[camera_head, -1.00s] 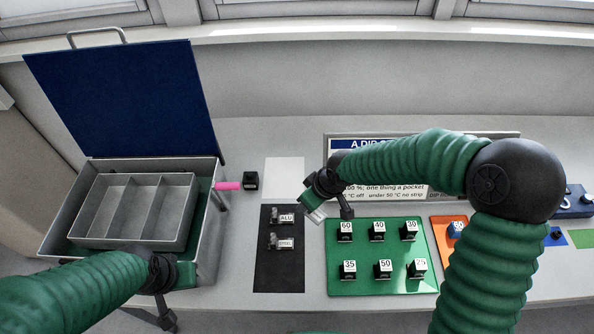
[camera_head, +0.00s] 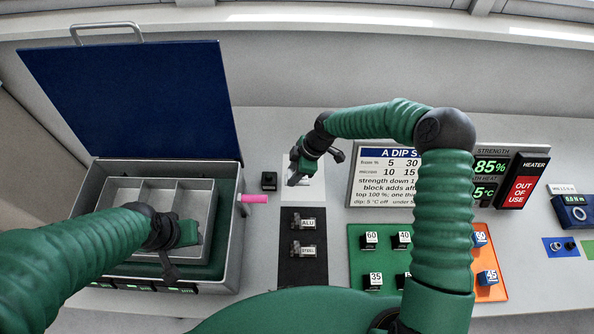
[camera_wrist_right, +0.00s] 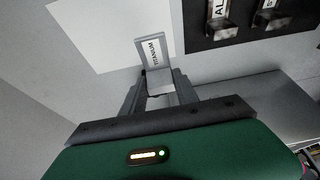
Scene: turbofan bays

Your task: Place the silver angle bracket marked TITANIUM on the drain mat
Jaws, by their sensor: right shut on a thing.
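The silver angle bracket marked TITANIUM (camera_wrist_right: 151,55) is between the fingers of my right gripper (camera_wrist_right: 159,88) in the right wrist view, its label face turned to the camera. In the head view my right gripper (camera_head: 297,178) is over the plain white mat (camera_head: 312,190); the bracket is small and partly hidden there. The white mat also shows behind the bracket in the wrist view (camera_wrist_right: 97,33). I cannot tell whether the bracket touches it. No label names the drain mat. My left gripper (camera_head: 178,250) hangs over the grey tray in the case; its fingers are unclear.
A black mat (camera_head: 290,268) in front of the white one holds brackets marked ALU (camera_head: 308,224) and STEEL (camera_head: 304,250). A green board (camera_head: 360,240) with numbered blocks stands to its right. The open case (camera_head: 232,200), pink bar (camera_head: 253,199) and small black block (camera_head: 268,181) lie left.

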